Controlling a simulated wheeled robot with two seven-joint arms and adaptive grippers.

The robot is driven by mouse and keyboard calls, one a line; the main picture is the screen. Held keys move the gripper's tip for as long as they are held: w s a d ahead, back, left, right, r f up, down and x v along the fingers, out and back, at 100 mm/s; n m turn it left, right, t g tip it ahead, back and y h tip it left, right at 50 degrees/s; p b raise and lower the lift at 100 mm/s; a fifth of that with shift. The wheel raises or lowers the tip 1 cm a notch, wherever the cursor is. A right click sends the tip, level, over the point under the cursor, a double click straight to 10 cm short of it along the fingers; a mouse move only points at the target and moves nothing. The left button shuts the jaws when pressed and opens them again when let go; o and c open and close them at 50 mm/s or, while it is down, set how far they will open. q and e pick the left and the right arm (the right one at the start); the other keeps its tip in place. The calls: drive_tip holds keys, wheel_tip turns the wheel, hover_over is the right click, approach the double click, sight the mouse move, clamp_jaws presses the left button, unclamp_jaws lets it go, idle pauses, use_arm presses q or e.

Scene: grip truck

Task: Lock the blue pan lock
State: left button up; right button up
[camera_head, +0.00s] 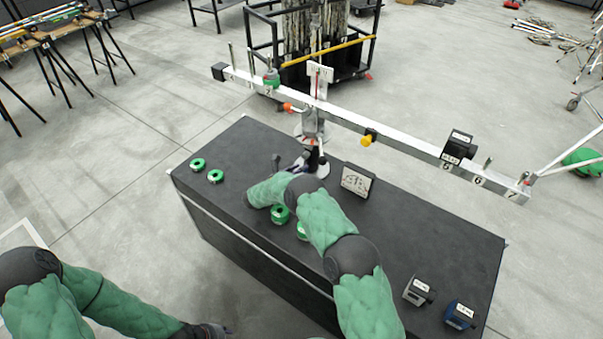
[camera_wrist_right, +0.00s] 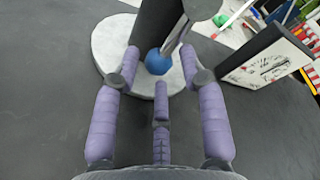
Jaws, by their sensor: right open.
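The blue pan lock is a round blue knob (camera_wrist_right: 158,62) on a short metal rod beside a dark post, above a round pale base (camera_wrist_right: 112,50) in the right wrist view. My right gripper (camera_wrist_right: 160,78) is open, with its purple-grey fingers on either side of the knob; I cannot tell whether they touch it. In the head view this gripper (camera_head: 306,162) is at the foot of the stand (camera_head: 312,125), and the blue knob cannot be made out there. Only a dark part of my left gripper (camera_head: 208,330) shows at the bottom edge; its fingers are not clear.
A long white numbered bar (camera_head: 400,150) crosses above the black table (camera_head: 235,160), with an orange knob (camera_head: 287,107) and a yellow knob (camera_head: 367,140). A framed sign (camera_head: 357,181) stands right of the gripper. Green rolls (camera_head: 215,176) and small boxes (camera_head: 418,290) lie on the table.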

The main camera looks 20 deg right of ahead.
drive_tip(key=shift+w+d+f, duration=0.15)
drive_tip(key=shift+w+d, duration=0.05)
drive_tip(key=shift+d, duration=0.4)
clamp_jaws()
